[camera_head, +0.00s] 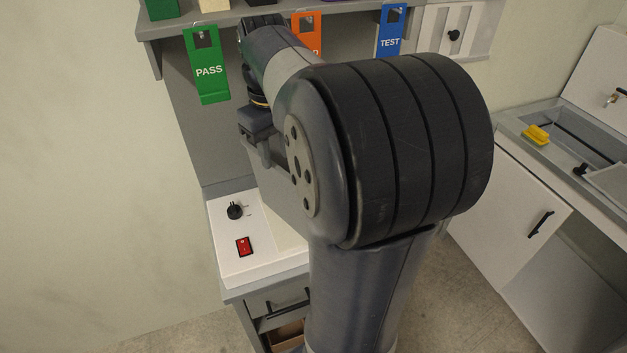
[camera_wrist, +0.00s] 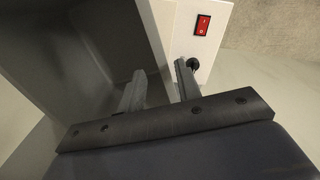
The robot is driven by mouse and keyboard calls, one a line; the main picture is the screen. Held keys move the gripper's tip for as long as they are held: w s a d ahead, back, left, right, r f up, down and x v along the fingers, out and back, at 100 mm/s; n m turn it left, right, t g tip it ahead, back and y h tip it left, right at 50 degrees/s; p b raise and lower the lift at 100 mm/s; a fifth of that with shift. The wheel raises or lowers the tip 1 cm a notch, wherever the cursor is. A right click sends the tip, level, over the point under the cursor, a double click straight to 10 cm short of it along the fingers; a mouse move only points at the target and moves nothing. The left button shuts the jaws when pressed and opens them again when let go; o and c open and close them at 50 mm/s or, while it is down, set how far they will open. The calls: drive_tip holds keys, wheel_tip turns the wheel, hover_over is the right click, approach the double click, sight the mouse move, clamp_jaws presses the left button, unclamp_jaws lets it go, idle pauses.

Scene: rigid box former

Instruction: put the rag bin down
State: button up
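The rag bin is a plain grey open box. In the head view its side (camera_head: 287,190) shows below my gripper (camera_head: 262,150), partly hidden behind my arm. In the wrist view its dark hollow inside (camera_wrist: 85,50) fills the left. My gripper also shows there (camera_wrist: 160,88), with one finger on the inner side of the bin's wall and the other on the outer side. The fingers are shut on that wall near the rim. The bin's underside is hidden, so I cannot tell whether it touches anything below.
A white panel with a black knob (camera_head: 235,211) and red switch (camera_head: 244,246) lies beside the bin. Green PASS (camera_head: 208,72), orange (camera_head: 307,37) and blue TEST (camera_head: 390,32) tags hang from the shelf above. A sink unit with a yellow item (camera_head: 536,135) stands right.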

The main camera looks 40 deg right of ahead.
sight(280, 186)
drive_tip(key=shift+s+d+f+p, duration=0.1)
drive_tip(key=shift+f+p, duration=0.25)
drive_tip(key=shift+f, duration=2.8)
drive_tip(key=shift+c, duration=0.4)
clamp_jaws()
